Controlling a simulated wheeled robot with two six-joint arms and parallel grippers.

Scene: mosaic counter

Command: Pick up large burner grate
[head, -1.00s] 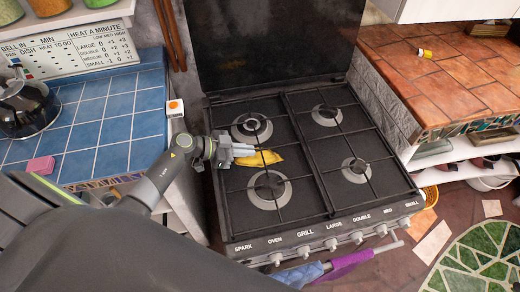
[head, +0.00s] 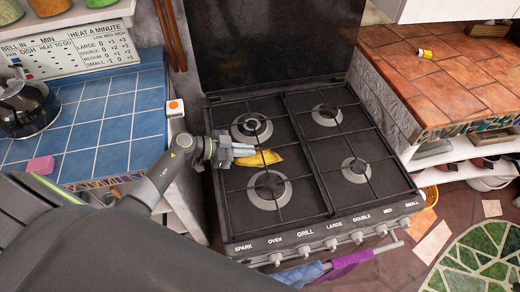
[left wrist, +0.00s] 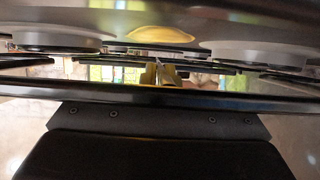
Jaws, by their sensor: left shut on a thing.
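The large burner grate (head: 305,152) is a dark wire frame over the left burners of the black stove. It lies flat on the hob, as far as I can see. My left gripper (head: 250,152) reaches in from the left and is shut on a bar of the grate. In the left wrist view a dark bar (left wrist: 230,98) crosses in front of the camera, and the fingertips (left wrist: 160,75) show small behind it. The exact contact is hard to see there. My right gripper is not in view.
A second grate (head: 377,148) covers the right burners. The raised stove lid (head: 270,45) stands behind. A blue tiled counter (head: 100,125) is at left, a terracotta one (head: 455,85) at right.

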